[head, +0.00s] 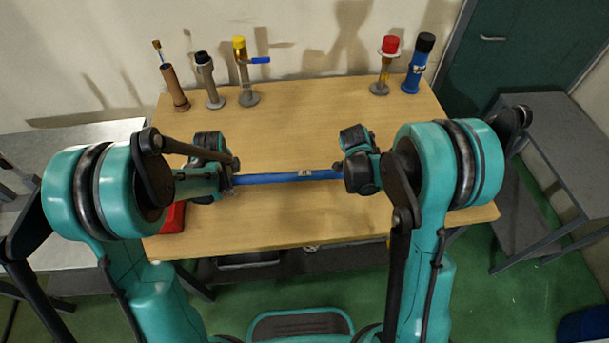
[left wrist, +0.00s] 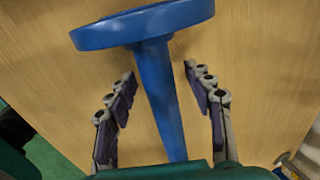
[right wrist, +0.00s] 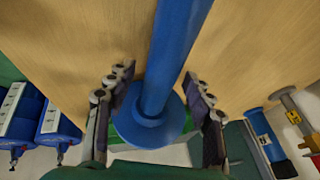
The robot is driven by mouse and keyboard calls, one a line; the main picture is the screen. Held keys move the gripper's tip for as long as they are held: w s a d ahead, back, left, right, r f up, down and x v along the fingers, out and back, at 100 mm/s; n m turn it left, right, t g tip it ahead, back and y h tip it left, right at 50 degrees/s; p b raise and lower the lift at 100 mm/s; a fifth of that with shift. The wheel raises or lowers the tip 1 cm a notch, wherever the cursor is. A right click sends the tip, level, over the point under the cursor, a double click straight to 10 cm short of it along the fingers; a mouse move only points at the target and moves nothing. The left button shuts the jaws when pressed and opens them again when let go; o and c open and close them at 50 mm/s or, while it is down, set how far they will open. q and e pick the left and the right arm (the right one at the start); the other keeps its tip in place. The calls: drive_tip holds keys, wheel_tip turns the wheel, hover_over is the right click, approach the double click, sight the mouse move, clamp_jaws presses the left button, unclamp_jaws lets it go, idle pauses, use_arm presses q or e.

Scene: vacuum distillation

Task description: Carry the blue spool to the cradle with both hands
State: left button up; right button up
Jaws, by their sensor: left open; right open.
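The blue spool (head: 285,177) lies crosswise over the middle of the wooden table, a long pipe with a pale mark near its right part. Whether it touches the table I cannot tell. In the left wrist view its round flange (left wrist: 145,24) is beyond the fingers. My left gripper (head: 232,182) is open around the pipe's left part, one finger on each side. My right gripper (head: 350,172) is open around the right part; the right wrist view shows the pipe (right wrist: 175,50) between its fingers and a flange (right wrist: 148,122) below. I cannot identify the cradle.
Several upright fittings stand along the table's back edge, including a brown one (head: 176,90), a yellow-topped valve (head: 245,75), a red-topped one (head: 387,65) and a blue one (head: 415,70). A red object (head: 173,218) lies at the table's front left. The middle back is clear.

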use_arm(q)
drive_tip(key=shift+f, duration=0.3)
use_arm(e)
drive_tip(key=shift+d+f, duration=0.1)
drive_tip(key=shift+f, duration=0.2)
use_arm(q)
clamp_jaws()
use_arm(e)
clamp_jaws()
use_arm(q)
drive_tip(key=shift+w+r, duration=0.1)
drive_tip(key=shift+r, duration=0.05)
use_arm(e)
drive_tip(key=shift+w+r, duration=0.1)
drive_tip(key=shift+r, duration=0.05)
